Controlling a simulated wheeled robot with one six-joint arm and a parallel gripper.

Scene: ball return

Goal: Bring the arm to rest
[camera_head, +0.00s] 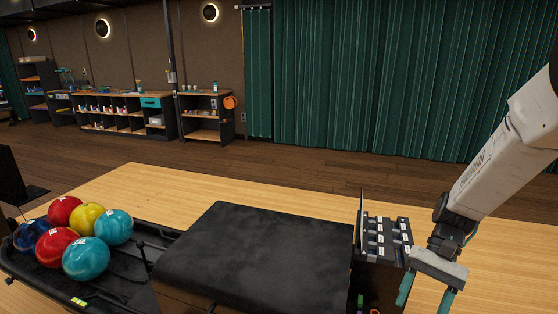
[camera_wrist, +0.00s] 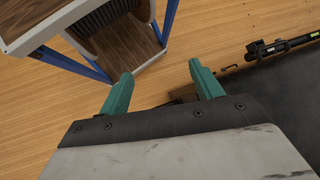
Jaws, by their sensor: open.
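My gripper (camera_head: 425,293) is at the lower right of the head view, at the end of my white arm, which reaches down from the right edge. Its two teal fingers stand apart with nothing between them. In the wrist view my gripper (camera_wrist: 160,88) also shows its fingers spread and empty, with the light wooden floor beyond them. In the head view it is to the right of the black-topped ball return and just right of a dark rack with white labels. The fingers' lower ends are near the picture's bottom edge.
The ball return's black hood (camera_head: 255,255) fills the lower middle. Several red, yellow, teal and blue balls lie in its tray (camera_head: 125,285) at left. The labelled rack (camera_head: 388,238) is close to my gripper. A wood-and-blue framed stand (camera_wrist: 110,35) shows in the wrist view. Shelves line the back wall.

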